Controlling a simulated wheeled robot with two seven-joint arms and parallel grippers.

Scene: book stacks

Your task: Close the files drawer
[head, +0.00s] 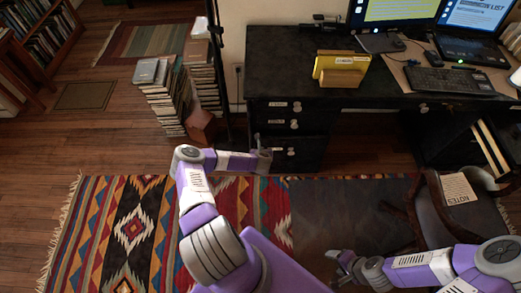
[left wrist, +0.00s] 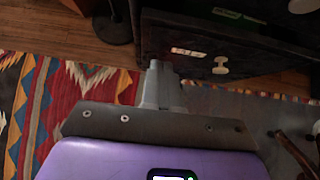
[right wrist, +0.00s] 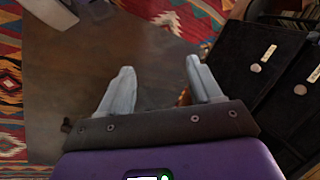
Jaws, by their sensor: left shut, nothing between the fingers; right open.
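The black desk's left pedestal (head: 262,122) has several drawers with pale labels and round knobs; the label text is too small to read. The lowest drawer front (head: 310,150) has a knob (head: 291,151). My left gripper (head: 264,155) is shut and empty beside the left part of this front. In the left wrist view its closed fingers (left wrist: 158,75) point at a dark drawer front with a label and a knob (left wrist: 220,65); contact cannot be told. My right gripper (head: 338,264) is open and empty, low over the floor near the chair. Its spread fingers (right wrist: 158,85) show in the right wrist view.
A chair (head: 450,210) with a notes sheet stands at the right. Book stacks (head: 163,100) and a thin dark pole (head: 217,60) stand left of the desk. A patterned rug (head: 130,235) covers the floor in front. Monitors and a yellow holder (head: 340,68) are on the desk.

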